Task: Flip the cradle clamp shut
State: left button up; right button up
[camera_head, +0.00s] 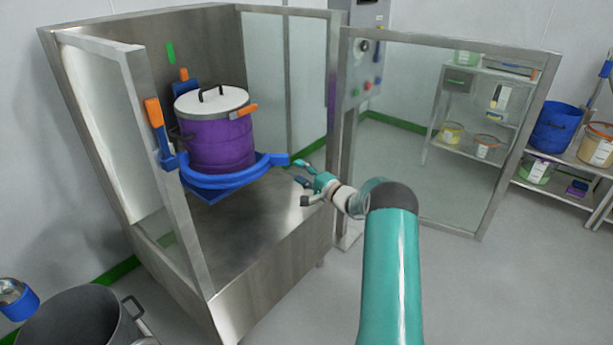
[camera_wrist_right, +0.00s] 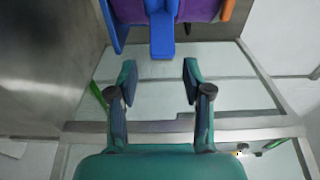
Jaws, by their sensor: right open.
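A purple drum (camera_head: 221,146) with a white lid stands upright in a blue cradle (camera_head: 222,188) inside the steel cabinet. The cradle's blue curved band passes in front of the drum, and a straight blue end (camera_head: 279,159) sticks out at its right. An upright lever with an orange grip (camera_head: 154,113) stands at the band's left; I cannot tell whether the clamp is latched. My right gripper (camera_head: 303,182) is open and empty, just right of and below the blue end, apart from it. In the right wrist view the blue end (camera_wrist_right: 162,36) lies ahead, between the spread fingers (camera_wrist_right: 159,73). My left gripper is not seen.
The cabinet's glass door (camera_head: 430,130) stands open at the right, behind my right arm. A glass panel (camera_head: 115,120) closes the left side. A grey pot (camera_head: 80,318) stands on the floor at lower left. Shelves with tubs (camera_head: 556,128) are at far right.

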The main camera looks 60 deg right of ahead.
jog(key=shift+v, duration=1)
jog(key=shift+c, duration=0.2)
